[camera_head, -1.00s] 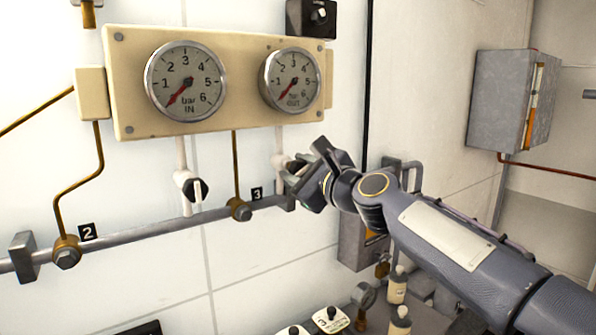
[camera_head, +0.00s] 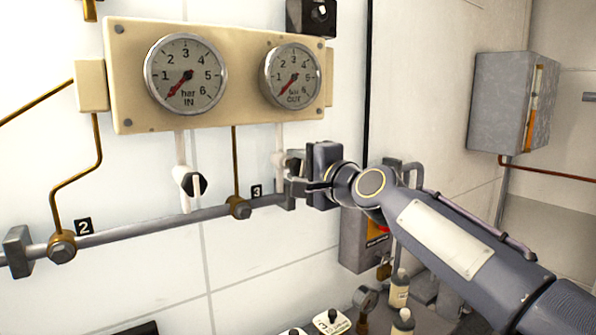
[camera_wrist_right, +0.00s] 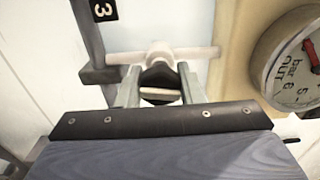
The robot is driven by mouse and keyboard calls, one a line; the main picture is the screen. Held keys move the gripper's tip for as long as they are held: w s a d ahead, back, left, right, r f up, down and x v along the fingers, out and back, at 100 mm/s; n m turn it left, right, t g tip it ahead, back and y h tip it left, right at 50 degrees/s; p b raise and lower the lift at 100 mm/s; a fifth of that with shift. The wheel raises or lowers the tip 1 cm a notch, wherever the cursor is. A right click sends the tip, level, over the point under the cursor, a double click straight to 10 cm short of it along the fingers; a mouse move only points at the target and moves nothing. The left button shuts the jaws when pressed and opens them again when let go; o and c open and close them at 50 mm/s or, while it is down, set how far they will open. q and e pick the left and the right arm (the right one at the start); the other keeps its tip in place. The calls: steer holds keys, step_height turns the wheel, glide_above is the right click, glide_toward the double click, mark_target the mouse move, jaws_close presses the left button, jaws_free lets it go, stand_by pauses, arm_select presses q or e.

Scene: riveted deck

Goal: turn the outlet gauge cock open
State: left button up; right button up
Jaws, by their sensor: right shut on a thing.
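The outlet gauge cock, a white fitting (camera_head: 278,160) below the OUT gauge (camera_head: 293,76), is partly hidden by my right gripper (camera_head: 297,184) in the head view. In the right wrist view its black knob (camera_wrist_right: 160,77) sits between the two fingers of my right gripper (camera_wrist_right: 161,92), which is shut on it. The white pipe runs across behind the knob. The OUT gauge's red needle points to the lower left, at the low end of its scale. My left gripper is not in view.
The IN gauge (camera_head: 186,76) and its own cock (camera_head: 191,183) with a black knob are to the left. A grey pipe (camera_head: 150,229) runs along the wall just below. A grey box (camera_head: 364,240) and bottles (camera_head: 399,290) are below my right arm.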

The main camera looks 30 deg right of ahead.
steer(key=shift+f+n+b, duration=0.1)
steer(key=shift+n+b, duration=0.2)
steer(key=shift+n, duration=0.8)
steer(key=o, duration=1)
steer(key=s+b, duration=0.1)
steer(key=s, duration=0.6)
steer(key=shift+s+d+b, duration=0.3)
steer(key=shift+s+b, duration=0.1)
